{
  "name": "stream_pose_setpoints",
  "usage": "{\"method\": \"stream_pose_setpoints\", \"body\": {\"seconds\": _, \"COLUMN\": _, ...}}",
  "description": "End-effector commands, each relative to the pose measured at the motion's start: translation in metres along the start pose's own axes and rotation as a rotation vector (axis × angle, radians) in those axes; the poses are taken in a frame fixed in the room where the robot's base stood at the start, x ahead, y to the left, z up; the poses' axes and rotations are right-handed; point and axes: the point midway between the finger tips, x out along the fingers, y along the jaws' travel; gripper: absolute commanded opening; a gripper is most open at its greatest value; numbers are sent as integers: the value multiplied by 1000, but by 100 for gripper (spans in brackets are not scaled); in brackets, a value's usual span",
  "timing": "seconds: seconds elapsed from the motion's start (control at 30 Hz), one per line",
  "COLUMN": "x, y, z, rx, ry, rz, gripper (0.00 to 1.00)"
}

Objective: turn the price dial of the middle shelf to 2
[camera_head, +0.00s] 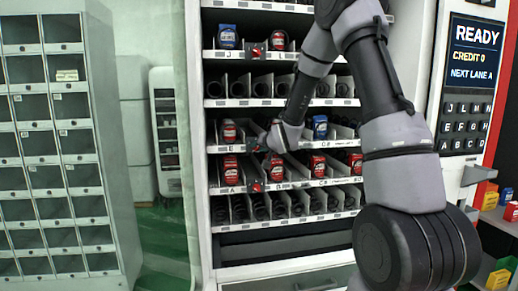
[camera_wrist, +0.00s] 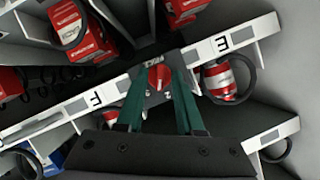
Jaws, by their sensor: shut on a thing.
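The red price dial (camera_wrist: 158,77) sits on a dark plate on the shelf's front rail between lanes E and F, seen upside down in the wrist view. My gripper (camera_wrist: 160,80) has its two green fingers on either side of the dial, shut on it. In the head view my gripper (camera_head: 264,142) reaches the rail of the E-F shelf (camera_head: 231,148) and hides this dial. A small 2 shows on the plate, but the dial's exact setting is too small to read.
Other red dials are on the upper rail (camera_head: 258,50) and the lower rail (camera_head: 258,187). A keypad panel (camera_head: 470,85) reads READY. Grey lockers (camera_head: 60,150) stand at left.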

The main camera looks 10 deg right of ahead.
Motion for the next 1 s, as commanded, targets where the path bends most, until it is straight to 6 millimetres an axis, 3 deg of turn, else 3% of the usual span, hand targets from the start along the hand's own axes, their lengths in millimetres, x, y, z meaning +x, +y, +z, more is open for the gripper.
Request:
{"method": "stream_pose_setpoints", "body": {"seconds": 0.5, "x": 0, "y": -4, "z": 2, "rx": -357, "ry": -1, "rz": 146, "gripper": 0}}
{"method": "stream_pose_setpoints", "body": {"seconds": 1.0, "x": 1, "y": -4, "z": 1, "rx": -453, "ry": 0, "rz": 187, "gripper": 0}}
